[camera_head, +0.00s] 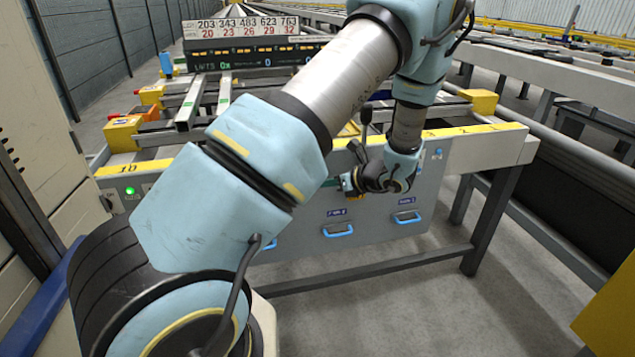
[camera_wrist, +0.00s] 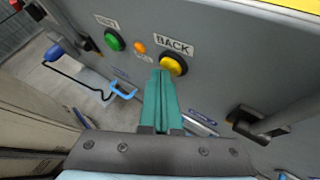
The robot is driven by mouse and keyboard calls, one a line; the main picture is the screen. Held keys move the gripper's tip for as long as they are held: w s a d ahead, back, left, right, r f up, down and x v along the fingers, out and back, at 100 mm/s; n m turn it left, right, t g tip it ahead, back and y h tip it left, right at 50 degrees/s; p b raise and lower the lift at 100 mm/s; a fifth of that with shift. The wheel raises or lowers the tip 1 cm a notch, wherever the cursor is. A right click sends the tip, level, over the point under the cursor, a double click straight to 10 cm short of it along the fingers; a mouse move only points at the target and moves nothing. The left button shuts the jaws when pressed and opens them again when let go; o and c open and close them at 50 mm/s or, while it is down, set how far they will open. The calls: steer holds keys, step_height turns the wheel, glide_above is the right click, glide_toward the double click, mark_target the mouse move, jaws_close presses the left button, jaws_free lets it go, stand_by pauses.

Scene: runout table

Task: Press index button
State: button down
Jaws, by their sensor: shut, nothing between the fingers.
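In the wrist view, a green round button (camera_wrist: 115,40) is on the grey front panel (camera_wrist: 215,50), under a small white label too blurred to read for sure. A yellow round button (camera_wrist: 173,65) to its right sits under a label reading BACK. My gripper (camera_wrist: 164,73) is shut and empty. Its teal fingertips show just below and left of the yellow button and overlap its edge in the picture. I cannot tell whether they touch it. In the head view my arm hides these buttons, and the fingertips are not clearly seen.
A small orange button or lamp (camera_wrist: 140,47) sits between the two buttons. A blue drawer handle (camera_wrist: 123,91) and a dark latch (camera_wrist: 258,125) stick out from the panel. A lever with a blue knob (camera_wrist: 54,51) is at left. The head view shows a green lit button (camera_head: 130,191).

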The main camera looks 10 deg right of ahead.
steer(key=shift+w, duration=0.2)
steer(key=shift+s, duration=0.1)
stand_by(0.4)
steer(key=shift+s, duration=0.8)
steer(key=shift+s+d, duration=0.1)
steer(key=shift+s, duration=0.05)
steer(key=s, duration=0.3)
steer(key=s+p, duration=0.1)
steer(key=shift+s+d, duration=0.3)
steer(key=shift+s, duration=0.05)
